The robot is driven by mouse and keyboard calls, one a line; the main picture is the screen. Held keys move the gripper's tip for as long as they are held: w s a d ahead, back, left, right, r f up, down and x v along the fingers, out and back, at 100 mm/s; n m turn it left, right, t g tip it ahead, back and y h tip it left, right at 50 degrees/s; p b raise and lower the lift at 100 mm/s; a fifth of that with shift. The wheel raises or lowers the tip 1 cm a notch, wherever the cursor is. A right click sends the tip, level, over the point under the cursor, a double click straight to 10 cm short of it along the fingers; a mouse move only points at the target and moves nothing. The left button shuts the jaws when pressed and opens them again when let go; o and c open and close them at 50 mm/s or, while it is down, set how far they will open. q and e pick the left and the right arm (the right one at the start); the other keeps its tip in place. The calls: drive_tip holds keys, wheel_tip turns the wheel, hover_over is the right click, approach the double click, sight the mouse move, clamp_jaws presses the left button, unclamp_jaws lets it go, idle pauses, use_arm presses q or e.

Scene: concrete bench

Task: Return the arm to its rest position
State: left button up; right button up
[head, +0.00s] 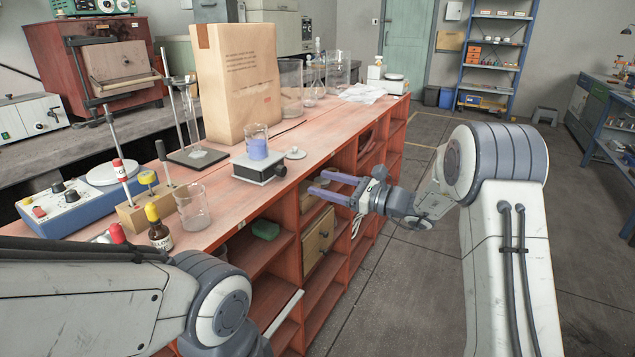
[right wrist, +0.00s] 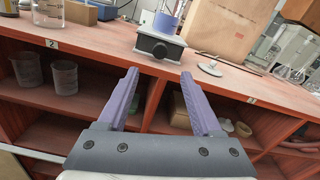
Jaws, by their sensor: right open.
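My right gripper (head: 332,188) is open and empty in the head view, in front of the red bench's shelf side, a little below the bench top. In the right wrist view its two purple fingers (right wrist: 160,95) are spread with nothing between them, pointing toward the bench edge. A beaker of blue-purple contents (head: 257,148) stands on a small grey plate device (head: 259,169) on the bench top, apart from the gripper. The device also shows in the right wrist view (right wrist: 160,48). My left arm enters at the lower left of the head view, and its gripper is not visible.
The red bench (head: 330,135) has open shelves and drawers below. On it stand a large paper bag (head: 238,80), a beaker (head: 192,208), a brown bottle (head: 158,230) and a small lid (head: 295,153). The floor (head: 400,265) right of the bench is clear.

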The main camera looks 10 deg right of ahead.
drive_tip(key=s+a+f+n+g+h, duration=0.1)
drive_tip(key=s+f+n+g+h, duration=0.3)
drive_tip(key=s, duration=0.4)
drive_tip(key=s+a+f+n+g+h, duration=0.1)
drive_tip(key=s+a+f+n+g, duration=0.1)
drive_tip(key=s+f+n+g, duration=0.5)
drive_tip(key=s+d+f+n+t+h, duration=0.3)
drive_tip(key=s+d+n+h, duration=0.7)
drive_tip(key=s+d+n, duration=0.3)
drive_tip(key=s+a+r+n+g+y, duration=0.1)
drive_tip(key=s+a+r+n+g, duration=0.35)
drive_tip(key=s+a, duration=1.05)
wheel_tip(320, 180, up, 22)
drive_tip(key=n+t+p, duration=0.1)
drive_tip(key=t+p, duration=0.1)
drive_tip(key=p, duration=1.8)
drive_tip(key=shift+w+f, duration=0.15)
drive_tip(key=shift+w, duration=0.05)
